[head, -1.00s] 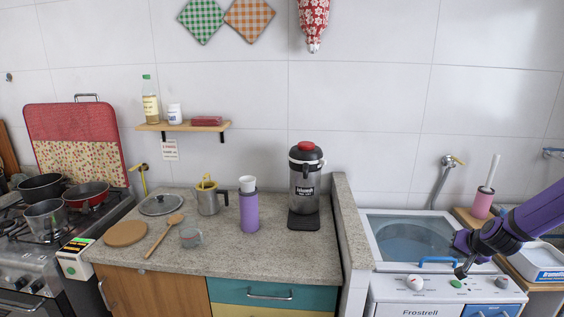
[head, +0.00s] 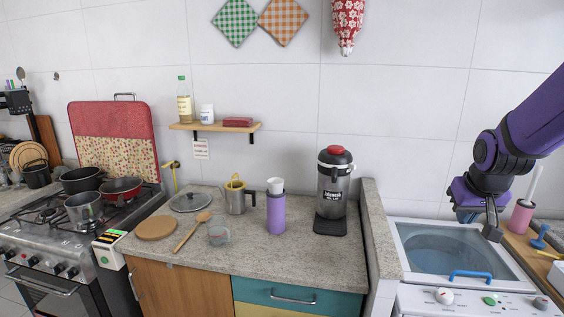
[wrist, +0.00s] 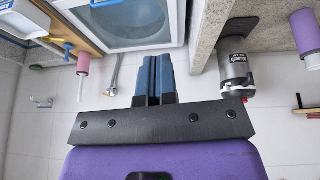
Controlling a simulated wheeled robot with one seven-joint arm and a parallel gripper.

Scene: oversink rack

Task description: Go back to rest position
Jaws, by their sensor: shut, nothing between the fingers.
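The fingers touch nothing that I can see. The purple arm reaches in from the right edge.
A granite counter (head: 290,256) holds a coffee dispenser (head: 334,190), a purple cup holder (head: 276,213), a jug and a spoon. A low wall (head: 381,235) divides it from the washer. The stove (head: 60,235) stands left. A pink brush holder (head: 521,217) stands right.

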